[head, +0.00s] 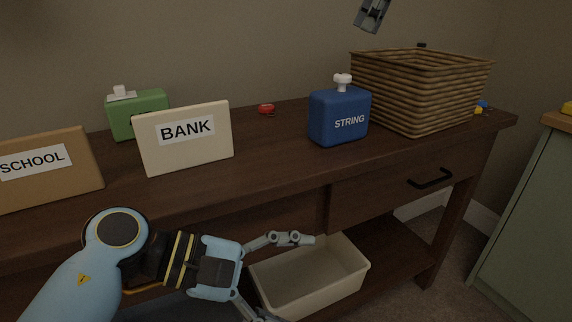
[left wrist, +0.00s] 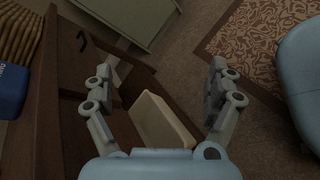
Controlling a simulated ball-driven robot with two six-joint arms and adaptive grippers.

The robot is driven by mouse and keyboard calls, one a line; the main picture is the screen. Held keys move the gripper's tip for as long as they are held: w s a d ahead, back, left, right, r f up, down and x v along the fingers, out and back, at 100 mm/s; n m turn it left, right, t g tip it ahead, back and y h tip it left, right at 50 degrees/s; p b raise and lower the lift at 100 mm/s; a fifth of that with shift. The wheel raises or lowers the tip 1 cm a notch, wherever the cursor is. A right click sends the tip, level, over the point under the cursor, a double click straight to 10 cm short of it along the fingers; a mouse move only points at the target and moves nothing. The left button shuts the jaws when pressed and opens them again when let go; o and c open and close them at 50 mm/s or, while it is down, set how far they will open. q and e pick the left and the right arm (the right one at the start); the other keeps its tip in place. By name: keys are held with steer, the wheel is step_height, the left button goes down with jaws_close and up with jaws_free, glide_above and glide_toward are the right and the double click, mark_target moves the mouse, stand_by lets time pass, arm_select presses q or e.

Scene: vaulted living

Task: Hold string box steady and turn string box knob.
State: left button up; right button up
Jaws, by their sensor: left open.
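The string box (head: 340,117) is blue with a white label reading STRING and stands upright on the dark wooden table. Its white knob (head: 342,80) sits on top. The box's blue side also shows at the left edge of the left wrist view (left wrist: 11,90). My left gripper (head: 288,278) is open and empty, low in front of the table, apart from the box. Its two fingers are spread in the left wrist view (left wrist: 160,95).
A wicker basket (head: 425,92) stands close right of the string box. A BANK panel (head: 185,155), green box (head: 150,118), SCHOOL panel (head: 80,180) and small red item (head: 266,109) are to the left. A pale bin (head: 352,288) is below. Table around the string box's front is clear.

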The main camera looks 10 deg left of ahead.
arm_select(q)
steer(key=w+r+n, duration=0.2)
steer(key=w+r, duration=0.1)
steer(key=w+r+n+t, duration=0.1)
steer(key=w+r, duration=0.2)
steer(key=w+r+n+t, duration=0.1)
steer(key=w+r+n, duration=0.1)
steer(key=w+r, duration=0.1)
steer(key=shift+w+a+n, duration=0.3)
steer(key=shift+w+a, duration=0.05)
steer(key=shift+w, duration=0.1)
steer(key=n+t+y, duration=0.2)
steer(key=n+t, duration=0.1)
steer(key=n, duration=0.5)
glide_toward(333, 109)
steer(key=w+f, duration=0.1)
steer(key=w, duration=0.3)
steer(key=shift+w+a+f, duration=0.1)
steer(key=shift+w, duration=0.05)
steer(key=x, duration=1)
steer(key=shift+f, duration=0.15)
